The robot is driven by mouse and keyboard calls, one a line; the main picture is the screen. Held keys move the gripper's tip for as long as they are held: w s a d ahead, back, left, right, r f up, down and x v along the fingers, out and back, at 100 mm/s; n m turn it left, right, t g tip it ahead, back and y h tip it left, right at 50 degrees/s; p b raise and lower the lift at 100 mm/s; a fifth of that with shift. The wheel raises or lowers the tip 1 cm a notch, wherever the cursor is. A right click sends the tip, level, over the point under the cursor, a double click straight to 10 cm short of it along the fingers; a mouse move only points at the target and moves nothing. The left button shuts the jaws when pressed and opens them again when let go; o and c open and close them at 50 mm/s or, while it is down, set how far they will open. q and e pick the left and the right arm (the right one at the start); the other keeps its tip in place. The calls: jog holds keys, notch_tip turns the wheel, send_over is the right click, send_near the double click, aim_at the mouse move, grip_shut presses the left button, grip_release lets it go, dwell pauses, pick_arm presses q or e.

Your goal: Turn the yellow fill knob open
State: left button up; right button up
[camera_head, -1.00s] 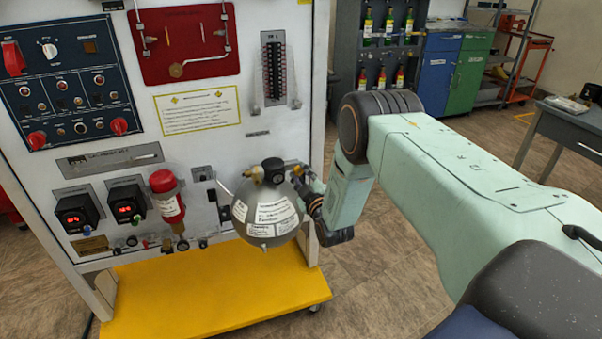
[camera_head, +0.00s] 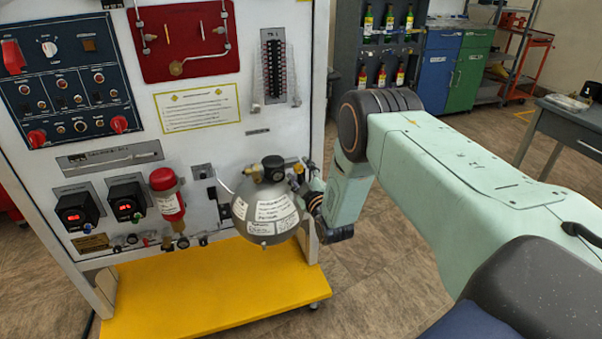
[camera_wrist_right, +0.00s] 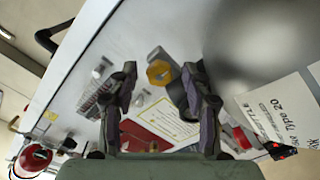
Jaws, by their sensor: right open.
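The yellow knob (camera_wrist_right: 160,72) has a faceted face in the right wrist view. It appears between the two fingers of my right gripper (camera_wrist_right: 160,76); whether they touch it is unclear. A dark round cap (camera_wrist_right: 179,92) is beside it. In the head view, yellow-brass fittings (camera_head: 254,174) sit by the black cap (camera_head: 272,163) on top of the grey sphere (camera_head: 265,205). My right gripper (camera_head: 303,175) is open at the sphere's right side, partly hidden by it. My left gripper is not in view.
The white panel (camera_head: 200,140) stands close behind the sphere. A red cylinder (camera_head: 167,195) hangs left of it, and a yellow base (camera_head: 215,290) extends below. The sphere's labelled side (camera_wrist_right: 275,105) fills the right of the wrist view, close to one finger. A table (camera_head: 570,125) stands far right.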

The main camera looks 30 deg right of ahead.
jog(key=v, duration=1.2)
dwell(0.5)
